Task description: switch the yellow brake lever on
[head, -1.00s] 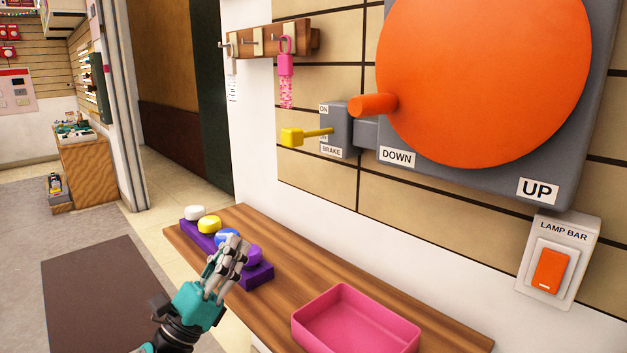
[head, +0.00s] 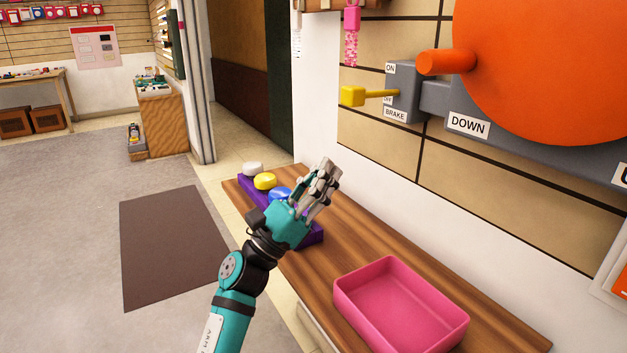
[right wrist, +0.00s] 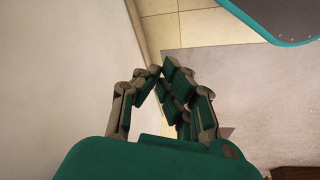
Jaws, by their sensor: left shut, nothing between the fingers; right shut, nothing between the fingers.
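The yellow brake lever (head: 353,96) sticks out to the left from a grey switch box (head: 403,92) on the tiled wall, between an ON label above and a partly hidden label below, over a BRAKE label. It stands about level. My left gripper (head: 328,170) is shut and empty, below and to the left of the lever and apart from it, over the wooden shelf. My right gripper (right wrist: 158,72) shows only in the right wrist view, with its fingertips together and nothing between them. The lever does not show in that view.
A purple block with coloured buttons (head: 265,181) lies on the wooden shelf (head: 490,310), partly behind my left gripper. A pink tray (head: 345,300) stands nearer. A big orange wheel (head: 560,70) with a peg is right of the lever. A pink tag (head: 352,20) hangs above.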

